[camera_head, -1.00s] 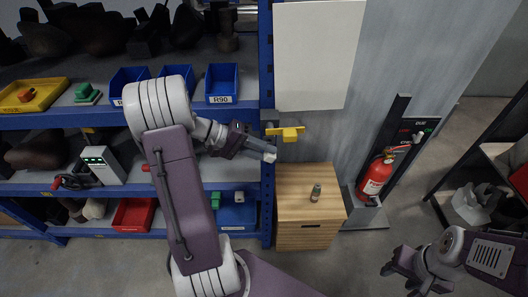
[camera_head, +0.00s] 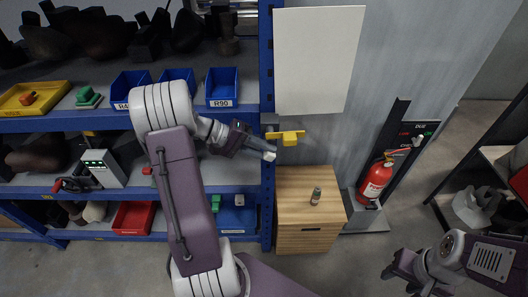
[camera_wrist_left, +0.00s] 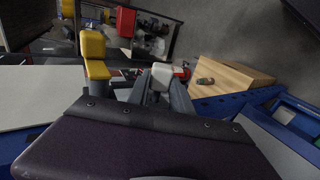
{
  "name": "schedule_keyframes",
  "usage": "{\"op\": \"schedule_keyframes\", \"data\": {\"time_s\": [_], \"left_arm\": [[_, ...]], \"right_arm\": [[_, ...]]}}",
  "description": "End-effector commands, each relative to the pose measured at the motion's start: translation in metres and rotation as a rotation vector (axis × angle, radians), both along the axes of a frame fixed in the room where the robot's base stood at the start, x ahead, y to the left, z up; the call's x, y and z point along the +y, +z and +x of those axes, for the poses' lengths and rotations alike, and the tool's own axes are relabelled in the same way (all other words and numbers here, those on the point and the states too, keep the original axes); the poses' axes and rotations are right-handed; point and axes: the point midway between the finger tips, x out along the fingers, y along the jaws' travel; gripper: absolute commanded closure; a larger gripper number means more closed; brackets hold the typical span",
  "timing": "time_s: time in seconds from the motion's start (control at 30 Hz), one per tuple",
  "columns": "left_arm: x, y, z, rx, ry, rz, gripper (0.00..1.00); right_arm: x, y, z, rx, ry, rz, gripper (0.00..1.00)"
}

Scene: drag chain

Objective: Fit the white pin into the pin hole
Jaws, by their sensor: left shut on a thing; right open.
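My left gripper (camera_head: 262,151) is shut on the white pin (camera_wrist_left: 160,76), whose pale end shows between the fingertips in the left wrist view. In the head view the pin's end (camera_head: 269,156) is a small pale tip. A yellow bracket (camera_head: 290,138) sticks out from the blue rack post, just up and right of the pin. The bracket also shows in the left wrist view (camera_wrist_left: 94,52), left of the pin and apart from it. I cannot make out the pin hole. My right gripper (camera_head: 397,272) is open and empty, low at the right.
A red fire extinguisher (camera_head: 375,182) stands to the right. Blue rack shelves (camera_head: 70,123) with bins fill the left.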

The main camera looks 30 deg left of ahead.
Motion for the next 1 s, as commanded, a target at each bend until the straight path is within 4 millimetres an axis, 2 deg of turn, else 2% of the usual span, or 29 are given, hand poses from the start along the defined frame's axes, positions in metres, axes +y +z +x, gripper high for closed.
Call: {"op": "schedule_keyframes", "data": {"time_s": [0.87, 0.9, 1.0], "left_arm": [[0.011, 0.000, 0.019, -0.001, 0.000, 0.000, 1.00], [0.012, 0.000, 0.019, -0.001, 0.000, 0.000, 0.71], [0.011, 0.000, 0.019, -0.001, 0.000, 0.000, 0.48]], "right_arm": [[0.000, 0.005, 0.000, 0.000, 0.000, 0.000, 0.52], [0.000, 0.005, 0.000, 0.000, 0.000, 0.000, 0.52], [0.000, 0.005, 0.000, 0.000, 0.000, 0.000, 0.52]]}}
